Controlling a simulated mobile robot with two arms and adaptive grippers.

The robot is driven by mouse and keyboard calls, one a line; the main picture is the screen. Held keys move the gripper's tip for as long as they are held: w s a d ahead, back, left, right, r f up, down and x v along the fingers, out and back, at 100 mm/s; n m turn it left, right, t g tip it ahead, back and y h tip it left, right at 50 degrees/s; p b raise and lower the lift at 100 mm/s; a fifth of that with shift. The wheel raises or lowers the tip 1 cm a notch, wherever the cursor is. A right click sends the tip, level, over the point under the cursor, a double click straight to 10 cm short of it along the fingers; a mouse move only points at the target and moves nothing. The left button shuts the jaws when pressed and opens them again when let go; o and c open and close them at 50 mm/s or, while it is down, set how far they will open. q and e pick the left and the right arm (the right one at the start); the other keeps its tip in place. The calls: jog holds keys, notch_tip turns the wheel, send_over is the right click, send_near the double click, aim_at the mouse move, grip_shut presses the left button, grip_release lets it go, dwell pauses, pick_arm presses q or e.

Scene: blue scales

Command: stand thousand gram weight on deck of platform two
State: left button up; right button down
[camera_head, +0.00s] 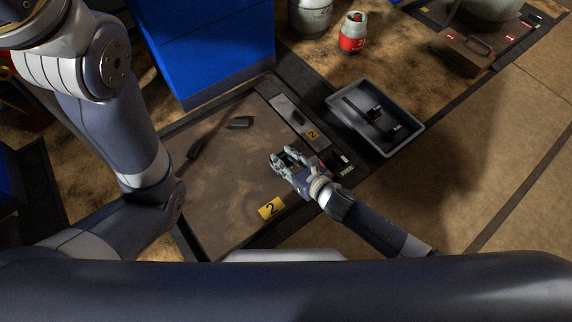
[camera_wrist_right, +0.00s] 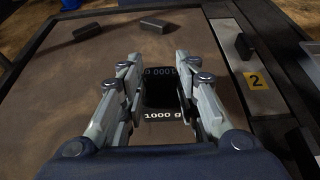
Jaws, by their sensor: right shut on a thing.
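The thousand gram weight (camera_wrist_right: 162,93) is a black block with white "1000 g" lettering, seen between the fingers in the right wrist view. My right gripper (camera_head: 283,160) is shut on it, over the right part of the deck of platform two. In the wrist view my right gripper (camera_wrist_right: 160,92) has a finger on each side of the block. I cannot tell whether its base touches the deck. Platform two (camera_head: 225,190) has a brown deck, a dark frame and a yellow "2" plate (camera_head: 271,208). My left arm shows at the left, but its gripper is out of view.
Two dark blocks (camera_head: 240,123) (camera_head: 194,150) lie on the deck's far part. A pale strip with a small dark block (camera_head: 298,117) and a "2" tag runs along the right side. A grey tray (camera_head: 414,128) with dark things stands further right. A blue cabinet (camera_head: 205,45) stands behind.

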jog(key=shift+w+f+b, duration=0.1)
jog(key=shift+f+b, duration=0.55)
jog(key=shift+f, duration=0.1)
jog(key=shift+r, duration=0.1)
jog(key=c, duration=1.6)
grip_release()
jog(key=shift+f, duration=0.4)
jog(key=shift+c, duration=0.2)
jog(key=o, duration=0.4)
jog(key=shift+o, duration=0.2)
jog(key=shift+r, duration=0.1)
